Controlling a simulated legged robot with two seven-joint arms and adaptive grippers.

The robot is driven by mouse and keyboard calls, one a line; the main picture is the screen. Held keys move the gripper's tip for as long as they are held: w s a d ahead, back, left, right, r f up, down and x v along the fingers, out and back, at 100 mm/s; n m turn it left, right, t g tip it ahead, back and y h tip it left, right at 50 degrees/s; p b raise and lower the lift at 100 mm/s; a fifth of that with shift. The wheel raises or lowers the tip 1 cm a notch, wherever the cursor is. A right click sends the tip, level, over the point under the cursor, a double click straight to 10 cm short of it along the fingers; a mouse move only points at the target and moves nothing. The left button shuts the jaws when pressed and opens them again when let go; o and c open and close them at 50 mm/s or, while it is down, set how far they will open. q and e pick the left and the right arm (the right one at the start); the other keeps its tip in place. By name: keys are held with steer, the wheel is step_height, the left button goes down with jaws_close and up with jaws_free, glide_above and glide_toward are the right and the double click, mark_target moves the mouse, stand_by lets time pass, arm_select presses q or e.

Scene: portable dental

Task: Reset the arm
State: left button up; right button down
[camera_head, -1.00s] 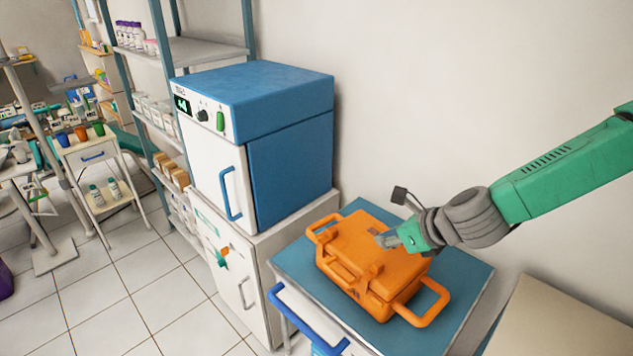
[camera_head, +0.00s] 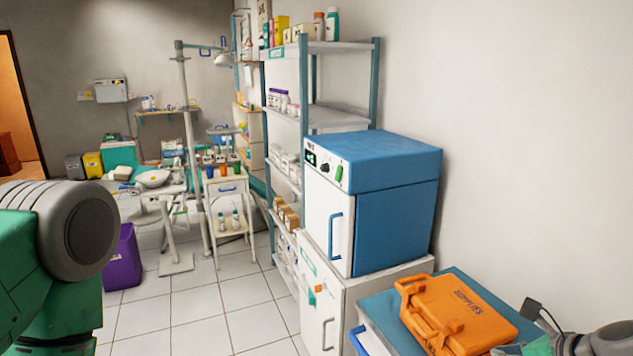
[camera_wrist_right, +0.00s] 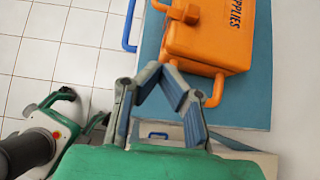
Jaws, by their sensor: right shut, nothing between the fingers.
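The orange supplies case (camera_head: 455,312) sits with its lid closed on a blue-topped cart at the bottom right of the head view. It also shows at the top of the right wrist view (camera_wrist_right: 208,42). My right gripper (camera_wrist_right: 160,72) is shut and empty, with its tips together just below the case's near handle in that picture. In the head view only part of it shows at the bottom right edge. My left gripper (camera_wrist_right: 82,108) is at the left of the right wrist view, fingers apart and empty. In the head view only my left arm shows.
A blue and white sterilizer (camera_head: 395,200) stands on a white cabinet (camera_head: 355,295) beside the cart top (camera_head: 375,310). Metal shelves (camera_head: 340,116) stand behind it. A purple bin (camera_head: 122,260) is at the left.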

arm_select(q)
step_height(320, 180, down, 11)
steer(key=b, duration=1)
steer(key=shift+r+b, duration=0.2)
steer(key=shift+b, duration=0.1)
arm_select(e)
steer(key=s+a+f+n+g+h, duration=0.1)
steer(key=s+f+n+g, duration=0.3)
steer(key=s+f+n, duration=0.9)
steer(key=s+a+f+n+g+h, duration=0.2)
steer(key=s+a+f+n+g, duration=0.1)
steer(key=s+f+n, duration=1)
step_height(320, 180, down, 2)
steer(key=a+n, duration=0.1)
steer(key=n, duration=0.5)
steer(key=shift+s+a+f+g, duration=0.15)
steer(key=shift+s+f+g, duration=0.1)
steer(key=shift+s+g, duration=0.15)
arm_select(q)
steer(key=shift+s, duration=0.1)
steer(key=shift+a, duration=0.1)
arm_select(e)
steer(key=shift+w, duration=0.15)
